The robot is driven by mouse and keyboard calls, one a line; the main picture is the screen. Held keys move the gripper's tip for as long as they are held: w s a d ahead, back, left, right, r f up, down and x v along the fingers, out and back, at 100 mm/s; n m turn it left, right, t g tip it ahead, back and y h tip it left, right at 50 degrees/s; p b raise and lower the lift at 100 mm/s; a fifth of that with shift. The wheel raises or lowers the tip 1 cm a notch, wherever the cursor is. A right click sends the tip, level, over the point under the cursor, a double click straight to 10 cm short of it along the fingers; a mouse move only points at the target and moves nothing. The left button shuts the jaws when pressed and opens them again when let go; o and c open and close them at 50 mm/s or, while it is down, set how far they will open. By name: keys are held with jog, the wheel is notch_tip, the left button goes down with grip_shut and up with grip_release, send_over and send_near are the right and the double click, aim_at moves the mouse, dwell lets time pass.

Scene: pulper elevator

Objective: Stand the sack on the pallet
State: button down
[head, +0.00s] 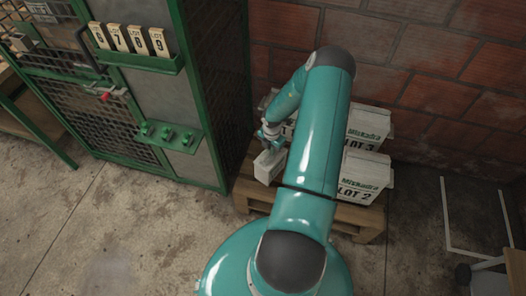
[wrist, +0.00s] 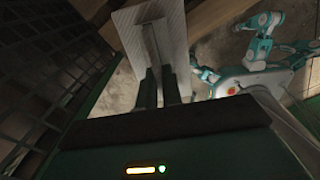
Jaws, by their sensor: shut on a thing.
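The sack (head: 268,167) is a small pale block, upright in the head view, over the front left part of the wooden pallet (head: 245,190). I cannot tell whether its base touches the boards. My gripper (head: 270,137) is above it, shut on its top. In the wrist view the pale sack (wrist: 150,35) lies between and beyond the two dark fingers of my gripper (wrist: 159,88), which pinch its narrow top ridge. My teal arm hides the middle of the pallet.
White sacks marked LOT 3 (head: 368,128) and LOT 2 (head: 363,178) stand on the pallet's right side; another is partly hidden behind my arm. A green mesh cage (head: 215,90) stands close at left, a brick wall (head: 430,60) behind. Front floor is clear.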

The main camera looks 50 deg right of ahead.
jog(key=w+d+f, duration=0.1)
jog(key=w+f, duration=0.6)
jog(key=f, duration=0.3)
jog(key=shift+d, duration=0.3)
jog(key=shift+w, duration=0.1)
jog(key=c, duration=1.6)
grip_release()
jog(key=shift+f, duration=0.15)
jog(key=shift+o, duration=0.2)
notch_tip(320, 180, up, 12)
